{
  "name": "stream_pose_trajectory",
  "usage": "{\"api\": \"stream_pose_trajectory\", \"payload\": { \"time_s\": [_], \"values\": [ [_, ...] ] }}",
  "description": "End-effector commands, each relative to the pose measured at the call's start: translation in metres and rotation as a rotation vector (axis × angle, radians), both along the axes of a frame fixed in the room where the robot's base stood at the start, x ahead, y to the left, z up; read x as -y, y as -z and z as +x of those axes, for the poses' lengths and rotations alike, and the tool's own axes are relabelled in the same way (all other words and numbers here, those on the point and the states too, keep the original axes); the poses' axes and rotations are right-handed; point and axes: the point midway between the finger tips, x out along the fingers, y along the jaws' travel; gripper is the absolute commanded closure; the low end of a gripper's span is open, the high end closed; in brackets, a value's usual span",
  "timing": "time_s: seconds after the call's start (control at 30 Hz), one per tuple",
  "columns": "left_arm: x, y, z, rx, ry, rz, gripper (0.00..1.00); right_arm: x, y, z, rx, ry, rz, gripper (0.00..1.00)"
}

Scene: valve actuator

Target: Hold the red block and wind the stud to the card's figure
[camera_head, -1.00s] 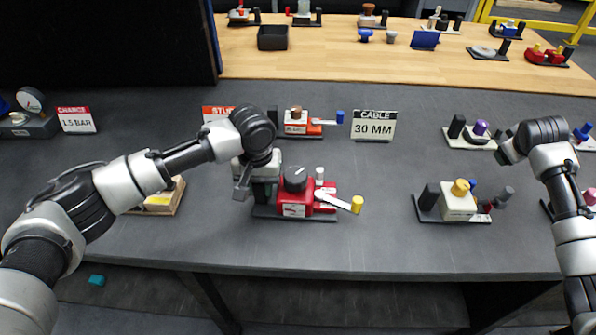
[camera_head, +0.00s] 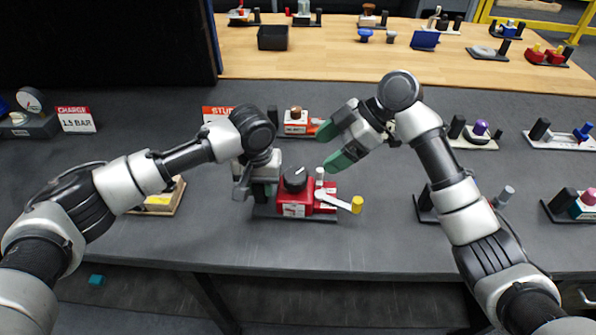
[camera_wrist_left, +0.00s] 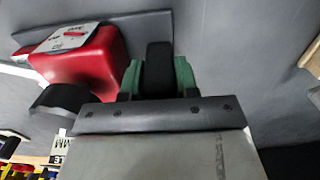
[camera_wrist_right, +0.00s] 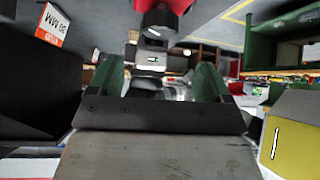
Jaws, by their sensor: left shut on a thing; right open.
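The red block (camera_head: 293,209) stands on a dark base plate mid-table, with a black knob (camera_head: 295,181) on top, a small pale post (camera_head: 320,173) and a white lever with a yellow end (camera_head: 357,205) at its right. My left gripper (camera_wrist_left: 158,75) is shut on a black upright post at the base's left end, beside the red block (camera_wrist_left: 90,65). My right gripper (camera_head: 334,146) is open and empty, above and right of the block. The STUD card (camera_head: 217,112) is partly hidden by my left arm; an orange-banded card (camera_wrist_right: 52,25) seems to read 30 MM.
Other fixtures stand right (camera_head: 560,135). The table front is clear.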

Motion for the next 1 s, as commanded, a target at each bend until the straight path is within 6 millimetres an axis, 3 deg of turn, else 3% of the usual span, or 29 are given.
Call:
{"api": "stream_pose_trajectory", "payload": {
  "time_s": [0.2, 0.4, 0.87, 1.0],
  "values": [
    [-0.001, 0.005, -0.001, -0.004, -0.003, 0.005, 1.0, -0.032, 0.034, -0.006, -0.004, 0.001, 0.0, 0.2],
    [-0.001, 0.005, -0.001, -0.004, -0.004, 0.006, 1.0, -0.053, 0.055, -0.009, -0.003, 0.003, 0.0, 0.2],
    [-0.002, 0.005, -0.001, -0.004, -0.005, 0.006, 1.0, -0.063, 0.065, -0.01, 0.0, 0.005, -0.002, 0.2],
    [-0.002, 0.005, -0.001, -0.004, -0.005, 0.006, 1.0, -0.062, 0.065, -0.01, -0.001, 0.005, -0.001, 0.4]
  ]
}}
